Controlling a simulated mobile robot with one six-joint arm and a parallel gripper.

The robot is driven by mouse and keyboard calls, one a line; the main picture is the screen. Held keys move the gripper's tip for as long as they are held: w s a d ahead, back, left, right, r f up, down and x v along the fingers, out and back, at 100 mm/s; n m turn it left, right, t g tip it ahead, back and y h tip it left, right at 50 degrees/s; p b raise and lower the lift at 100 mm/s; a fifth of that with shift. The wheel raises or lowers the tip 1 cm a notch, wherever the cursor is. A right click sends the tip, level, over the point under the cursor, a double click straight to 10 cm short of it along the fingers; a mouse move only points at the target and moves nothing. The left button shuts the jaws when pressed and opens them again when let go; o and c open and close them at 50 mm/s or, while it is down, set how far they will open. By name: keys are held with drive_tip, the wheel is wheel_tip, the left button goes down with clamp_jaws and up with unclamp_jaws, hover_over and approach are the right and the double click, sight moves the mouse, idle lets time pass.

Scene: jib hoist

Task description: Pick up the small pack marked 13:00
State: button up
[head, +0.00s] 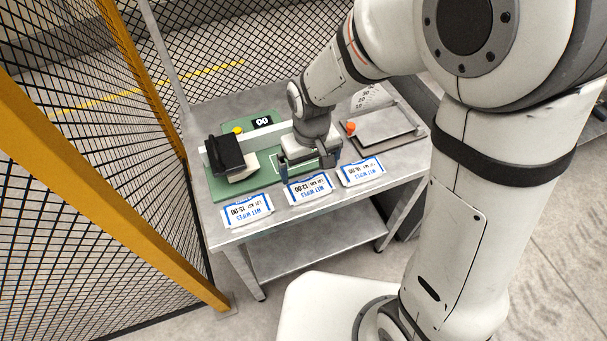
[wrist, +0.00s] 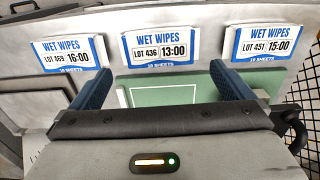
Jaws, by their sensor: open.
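The pack marked 13:00 (head: 309,189) is a small white and blue wet wipes pack lying flat near the front edge of the metal table. It is the middle one of three similar packs. In the wrist view the 13:00 pack (wrist: 160,46) shows its label, LOT 436, just beyond the gap between the fingers. My gripper (head: 308,166) is open and empty, above the table just behind this pack. In the wrist view my gripper (wrist: 160,80) has its two blue fingers spread wide, with green board between them and no pack.
The 15:00 pack (head: 247,209) lies left and the 16:00 pack (head: 361,171) right in the head view. A green board (head: 215,187) carries a black and cream device (head: 231,156). A grey plate (head: 382,129) with an orange knob (head: 351,128) stands right. Mesh fencing (head: 80,190) borders the left.

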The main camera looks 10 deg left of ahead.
sight(309, 187)
wheel_tip(309, 187, down, 8)
drive_tip(key=shift+r, duration=0.2)
drive_tip(key=shift+c, duration=0.2)
drive_tip(key=c, duration=0.6)
